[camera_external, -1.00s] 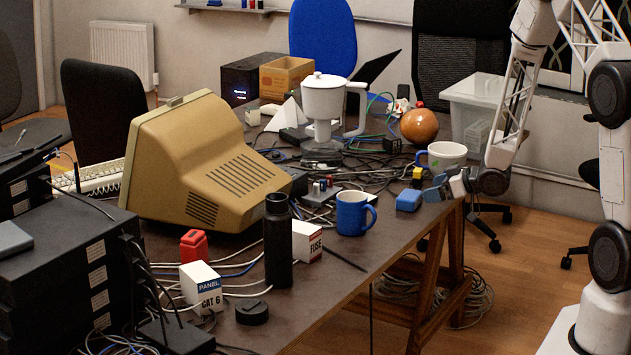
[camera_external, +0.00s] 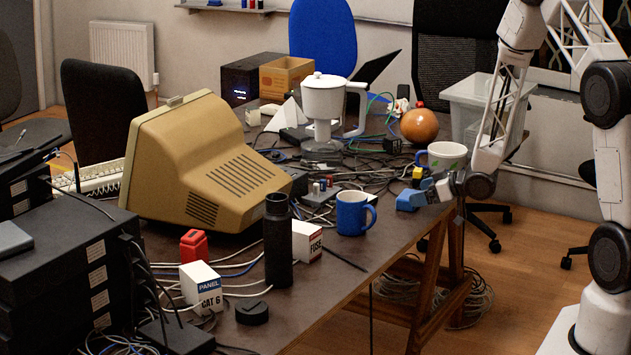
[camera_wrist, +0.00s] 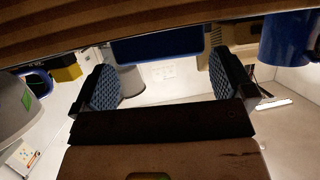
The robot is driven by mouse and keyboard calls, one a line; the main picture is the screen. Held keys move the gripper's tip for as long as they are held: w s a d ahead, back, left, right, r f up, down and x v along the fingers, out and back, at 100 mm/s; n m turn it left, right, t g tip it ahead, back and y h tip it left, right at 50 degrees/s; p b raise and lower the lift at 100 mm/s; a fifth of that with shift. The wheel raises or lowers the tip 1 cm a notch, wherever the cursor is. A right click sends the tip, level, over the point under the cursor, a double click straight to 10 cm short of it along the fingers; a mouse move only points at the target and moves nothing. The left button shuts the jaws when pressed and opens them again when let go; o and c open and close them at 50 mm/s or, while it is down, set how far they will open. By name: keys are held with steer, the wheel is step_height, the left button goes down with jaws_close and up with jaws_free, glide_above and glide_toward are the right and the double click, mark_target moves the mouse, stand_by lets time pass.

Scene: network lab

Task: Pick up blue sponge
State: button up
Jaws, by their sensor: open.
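The blue sponge (camera_external: 406,203) lies on the dark table near its right edge. In the wrist view the sponge (camera_wrist: 158,47) shows as a blue block near the top middle, between the lines of the two fingers. My gripper (camera_external: 428,190) is at the sponge's right side in the external view, low over the table edge, and partly covers it. In the wrist view my gripper (camera_wrist: 164,80) is open, its blue textured pads apart on either side with nothing held. Whether a pad touches the sponge cannot be told.
A blue mug (camera_external: 352,216) stands left of the sponge. A white mug (camera_external: 447,155) with a green mark stands behind my gripper. A small yellow and black item (camera_external: 417,174) and loose cables (camera_external: 370,180) lie behind the sponge. Open space is right of the table edge.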

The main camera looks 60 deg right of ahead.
steer(key=shift+x, duration=1.05)
steer(key=c, duration=0.6)
steer(key=shift+r, duration=0.1)
steer(key=shift+r, duration=0.95)
steer(key=shift+s+r, duration=0.1)
steer(key=shift+r, duration=0.75)
steer(key=s+a, duration=0.2)
steer(key=s, duration=0.2)
steer(key=s+a+r, duration=0.1)
steer(key=s+a, duration=0.1)
steer(key=s, duration=0.3)
steer(key=s+a, duration=0.3)
steer(key=s, duration=0.2)
steer(key=shift+s+r, duration=0.15)
